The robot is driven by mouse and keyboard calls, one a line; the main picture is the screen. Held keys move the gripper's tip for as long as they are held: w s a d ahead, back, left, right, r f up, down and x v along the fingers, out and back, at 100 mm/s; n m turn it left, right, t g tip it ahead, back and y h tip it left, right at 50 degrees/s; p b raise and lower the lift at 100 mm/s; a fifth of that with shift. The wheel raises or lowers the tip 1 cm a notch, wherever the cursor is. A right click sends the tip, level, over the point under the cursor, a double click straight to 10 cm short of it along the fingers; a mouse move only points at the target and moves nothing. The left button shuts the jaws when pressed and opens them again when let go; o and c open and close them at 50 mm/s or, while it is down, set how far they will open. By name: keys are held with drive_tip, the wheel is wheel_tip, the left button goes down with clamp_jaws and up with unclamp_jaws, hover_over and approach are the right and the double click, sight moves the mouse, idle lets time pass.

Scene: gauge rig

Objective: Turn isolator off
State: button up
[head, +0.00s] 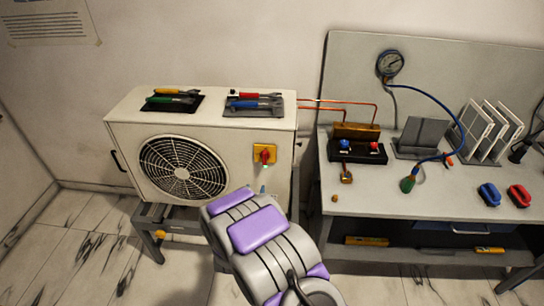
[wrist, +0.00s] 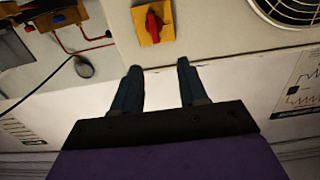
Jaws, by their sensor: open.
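The isolator (head: 265,157) is a red rotary knob on a yellow square plate, on the front face of the white outdoor unit, right of the fan grille. In the wrist view the isolator (wrist: 153,23) shows near the top, its red handle lying along the plate's long direction. My gripper (wrist: 158,68) is open and empty, its two dark fingers apart and pointing toward the unit. The isolator lies beyond the fingertips, with a visible gap, and nothing touches it. In the head view my arm reaches up to just below the isolator, and the fingers are mostly hidden there.
The white unit (head: 123,136) stands on a metal frame with hand tools on top. Right of it is a workbench (head: 375,201) with a manifold, a pressure gauge (head: 390,64), a blue hose and red and blue items. Copper pipes (head: 340,103) run between unit and bench.

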drive_tip(key=w+d, duration=0.1)
drive_tip(key=d, duration=0.1)
drive_tip(key=b, duration=0.1)
approach(264, 157)
drive_tip(key=w, duration=0.3)
drive_tip(key=w+b, duration=0.1)
drive_tip(key=w, duration=0.1)
drive_tip(key=w+b, duration=0.1)
drive_tip(key=w, duration=0.2)
drive_tip(key=shift+w+f, duration=0.25)
drive_tip(key=shift+w, duration=0.05)
drive_tip(key=shift+w+a+f, duration=0.1)
drive_tip(key=shift+w+a, duration=0.1)
drive_tip(key=shift+w, duration=0.15)
drive_tip(key=shift+w+d, duration=0.1)
drive_tip(key=shift+d, duration=0.45)
drive_tip(key=shift+a, duration=0.35)
drive_tip(key=c, duration=0.6)
drive_tip(key=shift+d, duration=0.1)
clamp_jaws()
